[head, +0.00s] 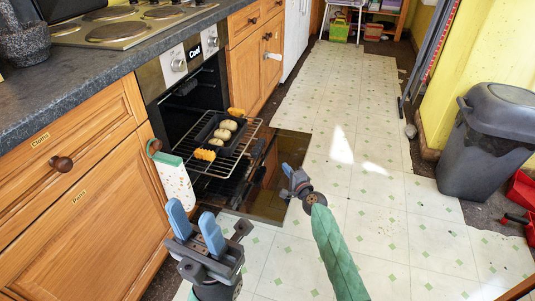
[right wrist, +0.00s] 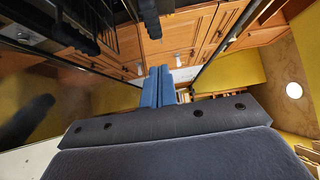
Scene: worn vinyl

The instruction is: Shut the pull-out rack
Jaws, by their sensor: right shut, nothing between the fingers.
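The pull-out rack (head: 228,163) is a wire shelf sticking out of the oven in the head view.
The oven door (head: 278,180) is lowered open below the rack. A mitt-like cloth (head: 172,180) hangs by the left cabinet. Worktop and cabinets (head: 75,200) line the left. A grey bin (head: 487,130) stands at right. The tiled floor (head: 370,190) between is mostly clear.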

